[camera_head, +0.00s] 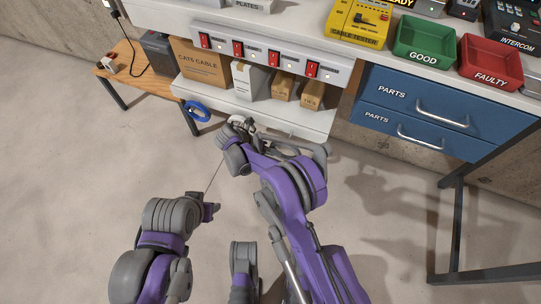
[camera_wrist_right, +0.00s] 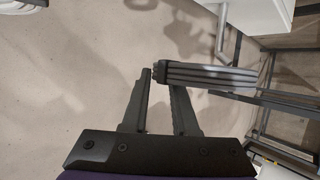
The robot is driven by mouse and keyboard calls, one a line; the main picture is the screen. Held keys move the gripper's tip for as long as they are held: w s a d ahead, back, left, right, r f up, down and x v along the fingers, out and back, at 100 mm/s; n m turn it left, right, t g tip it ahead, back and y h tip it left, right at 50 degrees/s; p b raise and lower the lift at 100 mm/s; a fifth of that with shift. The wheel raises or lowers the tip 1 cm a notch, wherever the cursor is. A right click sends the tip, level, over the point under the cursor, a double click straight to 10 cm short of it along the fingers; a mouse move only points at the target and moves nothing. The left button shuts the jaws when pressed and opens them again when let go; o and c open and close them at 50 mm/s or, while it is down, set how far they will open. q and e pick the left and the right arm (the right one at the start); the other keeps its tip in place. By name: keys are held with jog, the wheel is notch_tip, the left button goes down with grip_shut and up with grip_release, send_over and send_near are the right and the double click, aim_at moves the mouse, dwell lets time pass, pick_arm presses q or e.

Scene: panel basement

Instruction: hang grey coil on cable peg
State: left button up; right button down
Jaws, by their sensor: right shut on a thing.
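The grey coil (camera_wrist_right: 212,75) is seen edge-on in the right wrist view, as stacked grey bands with a dark tie at its left end. My right gripper (camera_wrist_right: 156,74) is shut on that tie end, and the coil sticks out to the right of the fingers. In the head view my right gripper (camera_head: 238,124) is in front of the white lower shelf, and a small pale curve of the coil (camera_head: 237,118) shows there. A blue coil (camera_head: 197,111) hangs at the shelf's left end. I cannot make out a free cable peg. My left gripper (camera_head: 211,210) is low and left, its jaws unclear.
The lower shelf (camera_head: 210,94) holds cardboard boxes (camera_head: 198,65) under a strip of red switches (camera_head: 271,56). Blue drawers (camera_head: 440,112) and a dark table leg (camera_head: 448,228) are right. The floor is open.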

jog(key=shift+w+d+f+b, duration=0.25)
jog(key=shift+w+f+b, duration=0.05)
jog(key=shift+w, duration=0.45)
jog(key=shift+w+d+f+b, duration=0.25)
jog(key=shift+w, duration=0.55)
jog(key=shift+w+d+f+b, duration=0.25)
jog(key=shift+w+f+b, duration=0.05)
jog(key=shift+w, duration=0.45)
jog(key=c, duration=0.6)
grip_release()
jog(key=p+v, duration=0.1)
jog(key=v, duration=1)
jog(key=shift+p, duration=0.35)
